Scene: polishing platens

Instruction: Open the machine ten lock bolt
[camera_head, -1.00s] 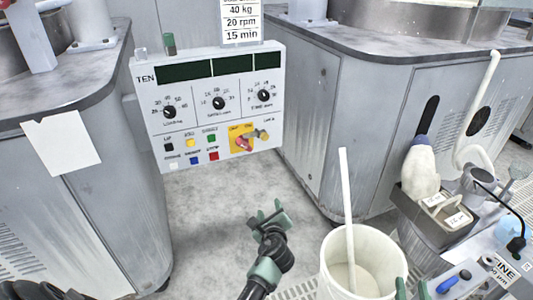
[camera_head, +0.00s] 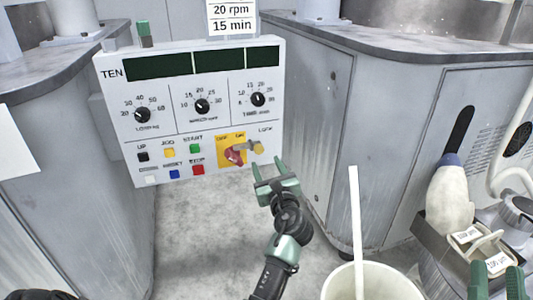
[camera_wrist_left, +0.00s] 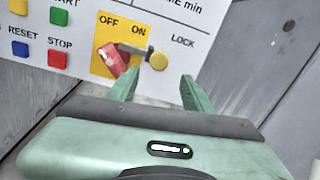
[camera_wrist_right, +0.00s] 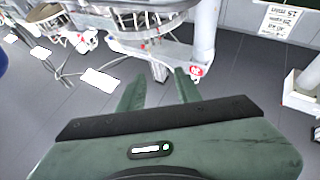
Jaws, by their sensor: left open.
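The machine's control panel (camera_head: 200,125), marked TEN, hangs at the upper left of the head view. At its lower right is a yellow plate with a red switch handle (camera_head: 234,156) and the lock bolt (camera_head: 258,147), a grey rod with a round yellow knob beside the word LOCK. The left wrist view shows the knob (camera_wrist_left: 158,62) and the red handle (camera_wrist_left: 112,60) close up. My left gripper (camera_head: 270,168) is open and empty, just below the knob, which lies ahead between its fingers (camera_wrist_left: 160,88). My right gripper (camera_head: 497,280) is open and empty at the lower right.
A white bucket (camera_head: 372,283) with a white stick stands at the bottom, right of my left arm. A grey container (camera_head: 440,250) with a bottle is further right. Grey machine cabinets (camera_head: 345,130) flank the panel. Bare floor (camera_head: 200,235) lies below it.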

